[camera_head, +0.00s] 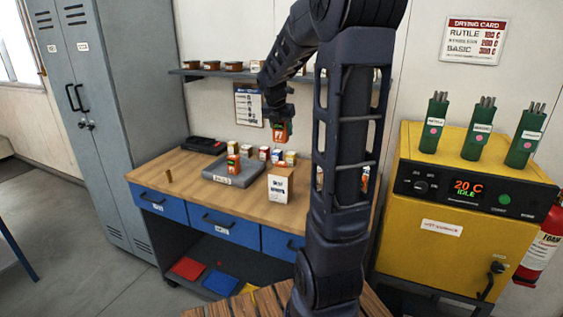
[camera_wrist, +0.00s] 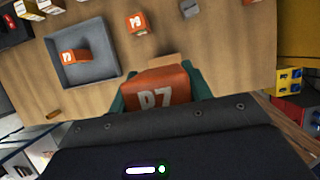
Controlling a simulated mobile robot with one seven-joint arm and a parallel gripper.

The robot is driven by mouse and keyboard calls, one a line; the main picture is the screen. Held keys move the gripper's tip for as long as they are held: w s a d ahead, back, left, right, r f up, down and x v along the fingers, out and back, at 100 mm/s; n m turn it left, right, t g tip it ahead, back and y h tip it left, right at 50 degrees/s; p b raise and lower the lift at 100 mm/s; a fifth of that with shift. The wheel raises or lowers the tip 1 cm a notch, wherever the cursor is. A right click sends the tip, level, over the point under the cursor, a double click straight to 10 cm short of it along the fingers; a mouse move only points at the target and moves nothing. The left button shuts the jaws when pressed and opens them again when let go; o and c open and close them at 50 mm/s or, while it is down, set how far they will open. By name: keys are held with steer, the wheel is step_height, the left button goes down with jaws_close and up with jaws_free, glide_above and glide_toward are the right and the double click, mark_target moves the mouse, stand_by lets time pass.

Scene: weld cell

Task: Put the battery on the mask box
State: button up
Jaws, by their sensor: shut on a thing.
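My gripper (camera_head: 279,112) is shut on an orange battery (camera_head: 280,132) and holds it in the air above the workbench. In the wrist view the held battery (camera_wrist: 157,92) reads P7, between the teal fingers. The mask box appears to be the white, tan-topped box (camera_head: 280,187) near the bench's front edge, below the held battery in the head view; its lettering is too small to read surely. In the wrist view a tan patch (camera_wrist: 165,61) just beyond the battery may be its top, mostly hidden. The battery is apart from the box in the head view.
A grey tray (camera_head: 217,178) with an orange battery (camera_head: 233,164) inside stands left of the box. Several small boxes (camera_head: 277,155) stand behind. A brass cylinder (camera_head: 168,175) is at the left. A shelf (camera_head: 205,73) hangs above; a yellow oven (camera_head: 440,205) stands right.

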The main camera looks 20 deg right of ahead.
step_height(320, 180, down, 13)
steer(key=shift+f, duration=0.1)
stand_by(0.5)
steer(key=shift+f, duration=0.1)
steer(key=o, duration=1.2)
steer(key=v, duration=1.2)
steer(key=s+a+r+m+y, duration=0.1)
steer(key=s+a+m, duration=0.2)
steer(key=s+m, duration=0.9)
steer(key=s+a+r+m+t+y, duration=0.1)
steer(key=s+a+r+m+y, duration=0.1)
steer(key=s+m, duration=1.1)
steer(key=shift+a+m, duration=0.35)
steer(key=shift+m, duration=0.65)
